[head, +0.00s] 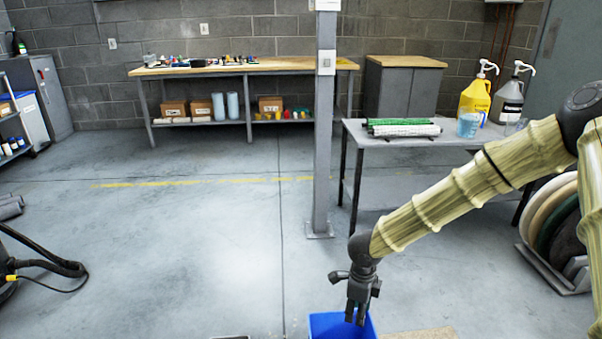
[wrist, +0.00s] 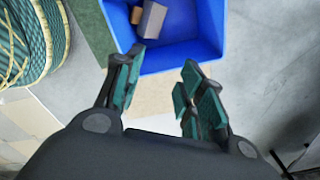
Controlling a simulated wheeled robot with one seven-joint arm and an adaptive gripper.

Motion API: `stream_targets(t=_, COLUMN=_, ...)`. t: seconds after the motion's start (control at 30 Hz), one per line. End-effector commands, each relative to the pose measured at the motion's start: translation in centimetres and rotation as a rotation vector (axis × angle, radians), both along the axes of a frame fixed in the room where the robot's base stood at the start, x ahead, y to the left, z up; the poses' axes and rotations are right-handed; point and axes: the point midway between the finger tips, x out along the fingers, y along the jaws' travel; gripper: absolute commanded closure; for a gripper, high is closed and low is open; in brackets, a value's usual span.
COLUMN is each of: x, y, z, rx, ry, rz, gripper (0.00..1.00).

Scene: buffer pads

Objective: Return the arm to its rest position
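My gripper (head: 357,312) hangs pointing down at the end of my arm, low in the middle of the head view. In the wrist view my gripper (wrist: 160,78) has its two fingers with green pads spread apart, with nothing between them. A blue bin (head: 328,324) stands on the floor below and behind the gripper in the head view. The bin (wrist: 214,58) also shows ahead of the fingertips in the wrist view. Inside it lie a grey-brown block (wrist: 152,20) and a smaller tan piece (wrist: 136,15). My arm reaches in from the right, in a ribbed yellowish sleeve.
A grey post (head: 325,150) rises nearby. A rack of discs (head: 560,225) stands right. Open floor lies left; a black hose (head: 45,262) is far left.

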Motion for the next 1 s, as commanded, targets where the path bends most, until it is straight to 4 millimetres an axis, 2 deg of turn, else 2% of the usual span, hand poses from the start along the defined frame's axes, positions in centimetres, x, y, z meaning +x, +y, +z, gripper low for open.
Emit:
stream_targets(t=0.17, x=-3.1, y=-1.5, z=-4.3, rx=-0.098, ry=0.0, rz=0.2, gripper=0.61)
stream_targets(t=0.3, x=-6.1, y=-3.1, z=-8.0, rx=-0.18, ry=-0.003, rz=0.427, gripper=0.61)
stream_targets(t=0.5, x=-10.7, y=-4.6, z=-12.3, rx=-0.254, ry=0.002, rz=0.768, gripper=0.61)
stream_targets(t=0.8, x=-18.7, y=-5.3, z=-16.9, rx=-0.253, ry=0.02, rz=1.285, gripper=0.61)
stream_targets(t=1.0, x=-24.7, y=-5.0, z=-18.6, rx=-0.181, ry=0.025, rz=1.605, gripper=0.61)
